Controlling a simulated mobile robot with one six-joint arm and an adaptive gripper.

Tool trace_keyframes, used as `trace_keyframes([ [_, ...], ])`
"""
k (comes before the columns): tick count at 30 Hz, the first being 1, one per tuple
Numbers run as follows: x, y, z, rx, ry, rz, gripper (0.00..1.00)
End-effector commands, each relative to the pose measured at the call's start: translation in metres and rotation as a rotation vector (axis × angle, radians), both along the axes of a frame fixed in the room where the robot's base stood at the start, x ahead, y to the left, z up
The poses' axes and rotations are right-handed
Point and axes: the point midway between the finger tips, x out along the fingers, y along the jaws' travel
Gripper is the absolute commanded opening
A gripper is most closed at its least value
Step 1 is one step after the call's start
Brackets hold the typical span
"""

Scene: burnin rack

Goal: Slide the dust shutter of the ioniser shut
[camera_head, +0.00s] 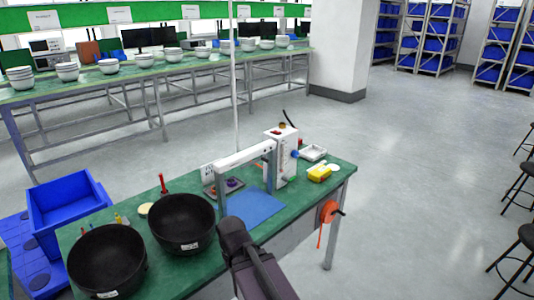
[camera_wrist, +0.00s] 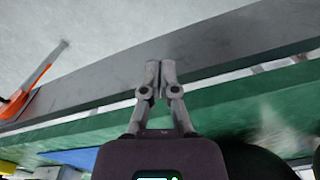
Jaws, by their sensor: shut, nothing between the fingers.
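I cannot tell for sure which of these is the ioniser, and no dust shutter can be made out. My gripper (camera_wrist: 160,68) is shut and empty in the wrist view, its fingers pointing across the bench's front edge, with the floor beyond. In the head view my arm covers the front edge near the mat, and the fingertips cannot be made out.
Two black bowls (camera_head: 107,262) (camera_head: 182,223) stand on the left of the green bench (camera_head: 338,178).

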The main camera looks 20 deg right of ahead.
Motion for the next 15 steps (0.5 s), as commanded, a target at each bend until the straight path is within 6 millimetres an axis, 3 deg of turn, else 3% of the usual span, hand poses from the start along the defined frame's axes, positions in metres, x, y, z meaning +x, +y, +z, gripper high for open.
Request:
trace_keyframes([
  [10, 0.001, -0.001, 0.002, 0.004, 0.000, 0.000, 0.00],
  [15, 0.012, -0.006, 0.013, 0.034, -0.003, 0.002, 0.00],
])
